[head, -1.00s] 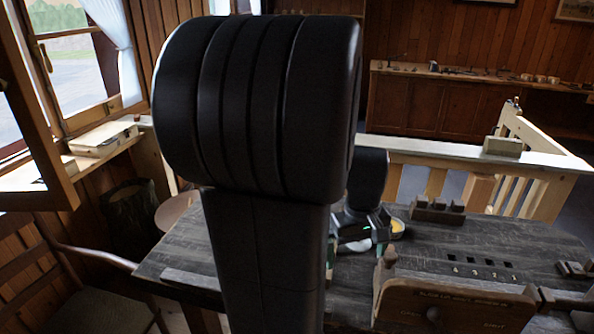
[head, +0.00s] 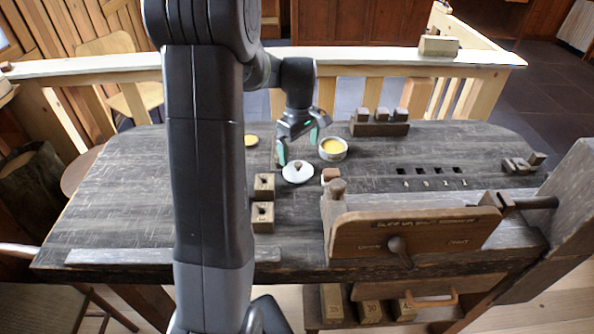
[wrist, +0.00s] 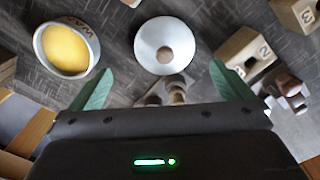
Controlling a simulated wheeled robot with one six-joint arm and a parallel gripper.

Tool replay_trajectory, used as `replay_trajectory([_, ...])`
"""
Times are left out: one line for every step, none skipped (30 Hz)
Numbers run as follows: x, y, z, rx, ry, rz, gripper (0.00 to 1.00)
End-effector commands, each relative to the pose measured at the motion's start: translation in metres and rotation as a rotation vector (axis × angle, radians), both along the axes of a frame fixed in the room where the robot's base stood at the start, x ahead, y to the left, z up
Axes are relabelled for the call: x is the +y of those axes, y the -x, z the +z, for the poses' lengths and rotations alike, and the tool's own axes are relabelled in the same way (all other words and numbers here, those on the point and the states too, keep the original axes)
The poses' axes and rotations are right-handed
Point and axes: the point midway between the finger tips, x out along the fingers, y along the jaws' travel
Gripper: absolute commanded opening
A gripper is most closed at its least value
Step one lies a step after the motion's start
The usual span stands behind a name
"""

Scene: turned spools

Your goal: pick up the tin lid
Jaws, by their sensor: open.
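The tin lid (head: 298,173) is a round white disc with a small brown knob, lying flat on the dark workbench (head: 130,190). In the wrist view the lid (wrist: 150,58) is at top centre, beyond and between my fingertips. My gripper (head: 298,146) is open and empty, just behind and above the lid in the head view. Its green fingers (wrist: 160,78) are spread wide in the wrist view. A round tin of yellow wax (head: 333,148) stands open to the right of the lid; it shows at upper left in the wrist view (wrist: 67,48).
My arm hides part of the left bench.

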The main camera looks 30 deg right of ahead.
Motion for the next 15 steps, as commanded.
replay_trajectory([0.000,0.000,-0.005,0.001,-0.001,0.000,1.00])
replay_trajectory([0.000,0.000,-0.007,0.000,0.000,0.000,1.00])
replay_trajectory([0.000,0.000,-0.009,0.000,0.000,0.000,1.00])
replay_trajectory([0.001,0.000,-0.011,0.001,-0.001,0.000,1.00])
replay_trajectory([0.001,0.001,-0.012,0.001,-0.001,0.000,1.00])
replay_trajectory([0.002,0.001,-0.016,0.002,-0.002,0.000,1.00])
replay_trajectory([0.002,0.001,-0.019,0.002,-0.002,0.000,1.00])
replay_trajectory([0.003,0.002,-0.023,0.002,-0.002,0.000,1.00])
replay_trajectory([0.005,0.002,-0.029,0.003,-0.002,0.000,1.00])
replay_trajectory([0.005,0.003,-0.034,0.003,-0.002,0.000,1.00])
replay_trajectory([0.006,0.003,-0.039,0.004,-0.003,0.000,1.00])
replay_trajectory([0.007,0.004,-0.045,0.003,-0.002,0.000,1.00])
replay_trajectory([0.006,0.003,-0.049,0.002,-0.001,0.000,1.00])
replay_trajectory([0.006,0.003,-0.053,0.002,-0.002,0.000,1.00])
replay_trajectory([0.006,0.003,-0.057,0.002,-0.002,0.000,1.00])
